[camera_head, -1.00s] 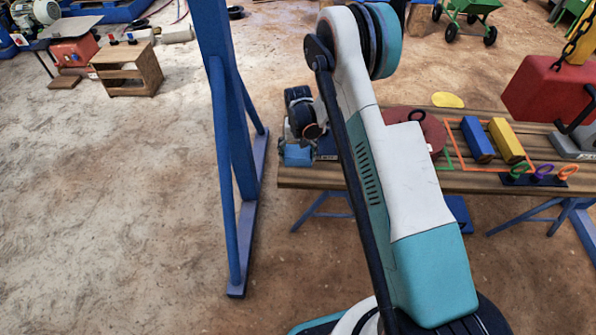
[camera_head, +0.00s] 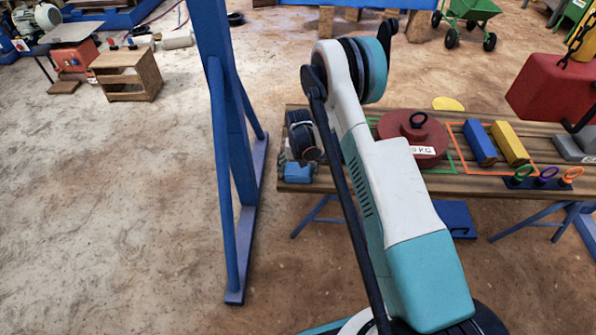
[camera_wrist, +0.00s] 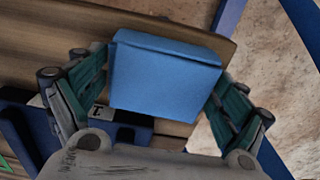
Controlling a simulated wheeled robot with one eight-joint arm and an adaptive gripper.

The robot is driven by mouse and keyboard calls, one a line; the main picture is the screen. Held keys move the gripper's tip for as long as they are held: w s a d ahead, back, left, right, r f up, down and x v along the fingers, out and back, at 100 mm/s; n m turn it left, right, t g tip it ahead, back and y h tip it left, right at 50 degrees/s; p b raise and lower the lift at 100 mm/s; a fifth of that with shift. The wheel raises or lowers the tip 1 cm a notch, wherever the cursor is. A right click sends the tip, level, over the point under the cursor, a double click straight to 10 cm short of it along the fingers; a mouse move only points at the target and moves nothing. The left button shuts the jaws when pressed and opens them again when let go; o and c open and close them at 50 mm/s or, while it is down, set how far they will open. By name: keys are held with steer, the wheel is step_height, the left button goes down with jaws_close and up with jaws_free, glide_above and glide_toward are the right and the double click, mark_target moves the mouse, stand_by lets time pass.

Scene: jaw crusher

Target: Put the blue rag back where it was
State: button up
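The blue rag (camera_wrist: 165,80) shows as a light blue, block-like folded piece in the wrist view. My gripper (camera_wrist: 165,92) has one green-padded finger at each side of it, both close against its sides. In the head view the rag (camera_head: 298,172) is just below my gripper (camera_head: 301,160), at the left end of the wooden table (camera_head: 470,186). I cannot tell whether the rag touches the tabletop. A dark blue labelled object (camera_wrist: 125,130) lies beside and partly under the rag in the wrist view.
A round red weight (camera_head: 412,132), a blue bar (camera_head: 480,143) and a yellow bar (camera_head: 509,143) stand on the table right of my arm. A red block (camera_head: 550,88) hangs from a chain at right. A blue frame post (camera_head: 232,130) stands close left of the table.

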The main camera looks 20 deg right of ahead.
steer(key=shift+r, duration=0.1)
stand_by(0.3)
step_height(320, 180, up, 12)
steer(key=p, duration=0.5)
step_height(320, 180, up, 17)
steer(key=t, duration=0.2)
glide_above(298, 169)
steer(key=s, duration=0.3)
steer(key=s+r+n+t, duration=0.1)
steer(key=s+r+n, duration=0.1)
steer(key=s+r, duration=0.7)
steer(key=s+r+t, duration=0.2)
steer(key=s+r, duration=0.3)
steer(key=s, duration=0.6)
steer(key=s+r+n+t, duration=0.1)
steer(key=s+r, duration=0.4)
steer(key=s, duration=0.5)
steer(key=shift+s+n+t, duration=0.3)
steer(key=shift+s+t, duration=0.05)
steer(key=shift+t, duration=0.25)
steer(key=shift+r, duration=0.1)
